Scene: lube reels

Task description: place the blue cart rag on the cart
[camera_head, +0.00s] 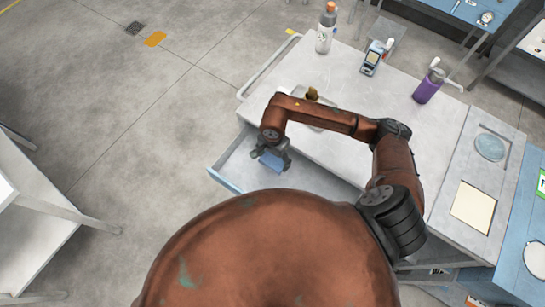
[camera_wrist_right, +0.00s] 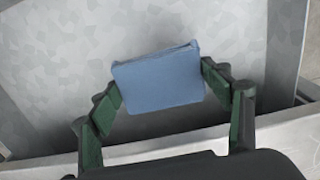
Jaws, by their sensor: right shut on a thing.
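The blue cart rag (camera_head: 272,161) is a small folded block of cloth, gripped between the fingers of my right gripper (camera_head: 274,154). In the right wrist view the rag (camera_wrist_right: 158,81) sits between the two green-padded fingers of the gripper (camera_wrist_right: 165,98), which are shut on its sides. It is held over the open drawer (camera_head: 236,168) at the near left side of the cart (camera_head: 335,150). I cannot tell its exact height above the drawer. The cart has a pale grey top. My left gripper is not in view.
On the cart top stand an orange-capped bottle (camera_head: 325,30), a handheld meter (camera_head: 373,58) and a purple bottle (camera_head: 427,84). A brown-yellow item (camera_head: 312,94) shows partly behind my right arm. A white table (camera_head: 35,205) stands at left.

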